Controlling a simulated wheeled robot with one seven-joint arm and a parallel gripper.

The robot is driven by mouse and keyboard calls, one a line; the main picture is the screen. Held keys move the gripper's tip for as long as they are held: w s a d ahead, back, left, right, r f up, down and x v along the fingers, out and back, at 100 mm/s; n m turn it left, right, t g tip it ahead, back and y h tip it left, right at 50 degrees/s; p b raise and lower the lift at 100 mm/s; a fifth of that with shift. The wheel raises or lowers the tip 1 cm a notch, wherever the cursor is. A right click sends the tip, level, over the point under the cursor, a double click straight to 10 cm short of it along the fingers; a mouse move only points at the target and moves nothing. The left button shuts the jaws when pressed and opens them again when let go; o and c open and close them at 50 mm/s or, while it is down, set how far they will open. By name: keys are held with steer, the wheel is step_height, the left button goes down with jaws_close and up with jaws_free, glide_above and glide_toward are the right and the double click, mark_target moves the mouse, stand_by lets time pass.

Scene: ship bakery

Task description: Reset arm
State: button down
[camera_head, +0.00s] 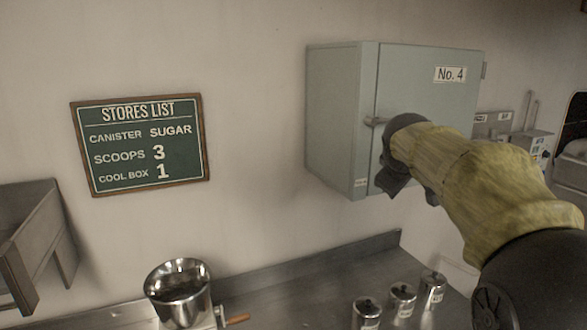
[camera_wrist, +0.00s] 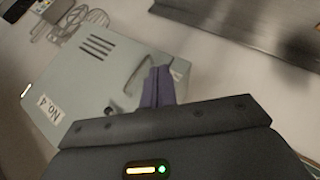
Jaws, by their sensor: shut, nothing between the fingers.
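My gripper (camera_head: 396,184) is in front of the grey wall box marked No. 4 (camera_head: 335,120), near the lower part of its front. In the wrist view its fingers (camera_wrist: 158,86) are together, with nothing seen between them. The box also shows in the wrist view (camera_wrist: 75,75), upside down and tilted, with its handle (camera_wrist: 128,82) just left of the fingers. The handle shows in the head view too (camera_head: 376,121), partly beside my wrist. The box door looks shut. I cannot tell whether my fingers touch the box.
A green stores list board (camera_head: 140,143) hangs on the wall, and a metal shelf or trough (camera_head: 35,235) is at the left. The wall between board and box is bare.

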steer(key=s+a+f+m+g+y+b, duration=0.1)
steer(key=s+a+f, duration=0.15)
steer(key=f, duration=0.55)
steer(key=s+a+f+m+g+y+b, duration=0.1)
steer(key=s+f, duration=0.2)
steer(key=f, duration=0.5)
steer(key=s+a+f+m+g+b, duration=0.2)
steer(key=s+f, duration=0.7)
steer(key=f, duration=0.2)
steer(key=s+a+f+m+g+y+b, duration=0.1)
steer(key=s+a+f+m+g+b, duration=0.1)
steer(key=s+f, duration=0.8)
steer(key=shift+s+f+m+g, duration=0.2)
steer(key=shift+f+m+g, duration=0.1)
steer(key=shift+f+m, duration=0.5)
steer(key=shift+d, duration=0.15)
